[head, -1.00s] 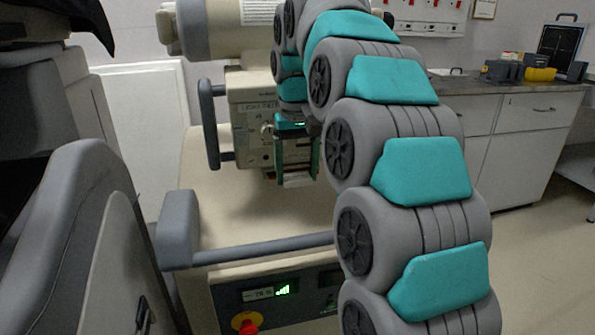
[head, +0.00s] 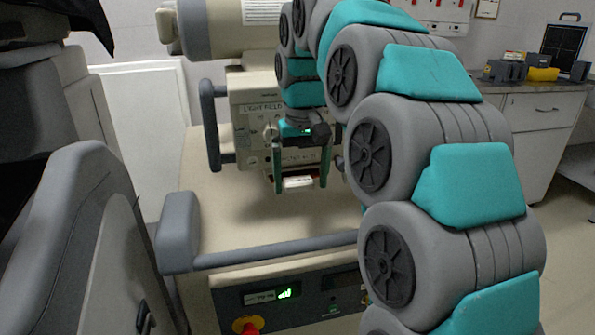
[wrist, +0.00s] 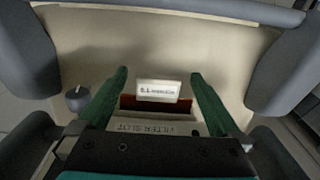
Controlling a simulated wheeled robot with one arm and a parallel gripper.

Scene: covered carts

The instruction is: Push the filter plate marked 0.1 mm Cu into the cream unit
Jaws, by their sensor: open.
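The filter plate (wrist: 158,90) shows a white label that starts with 0.1; the rest is too small to read surely. It sticks out of a dark reddish slot marked FILTER SLOT in the cream unit (head: 250,125). The plate also shows low in front of the unit in the head view (head: 298,183). My gripper (head: 300,187) is open, with one green finger on each side of the plate. In the wrist view my gripper (wrist: 160,73) has a gap on both sides of the label, and nothing is held.
A dark knob (wrist: 77,98) is on the unit left of the slot. Grey handle (head: 211,125) stands at the unit's left side. Below is a cream cart top (head: 240,225) with a grey rail (head: 275,250) at its front. The cart top below the gripper is clear.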

